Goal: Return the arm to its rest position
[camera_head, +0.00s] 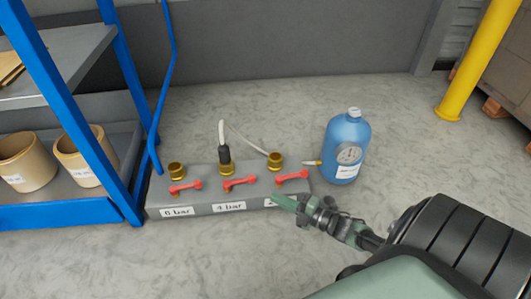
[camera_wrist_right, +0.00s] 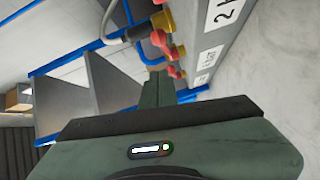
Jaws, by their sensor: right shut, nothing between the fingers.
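My right gripper (camera_head: 284,202) is shut and empty. Its tip is at the right front of the grey manifold block (camera_head: 205,199) and covers part of the rightmost label. In the right wrist view the gripper's fingers (camera_wrist_right: 158,88) show together, close to the manifold's labelled front face (camera_wrist_right: 222,35). The block carries several brass fittings and red lever handles, among them a left handle (camera_head: 185,187), a middle handle (camera_head: 240,182) and a right handle (camera_head: 292,177). Visible labels read "6 bar" and "4 bar". A grey hose with a black connector (camera_head: 224,153) sits on the middle fitting. My left gripper is not in view.
A blue tank (camera_head: 346,146) with a gauge stands right of the block. A blue-framed shelf (camera_head: 62,206) with tan pots (camera_head: 84,163) is at the left. A yellow post (camera_head: 477,62) and a pallet load (camera_head: 513,62) stand at the back right. Open concrete floor lies in front.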

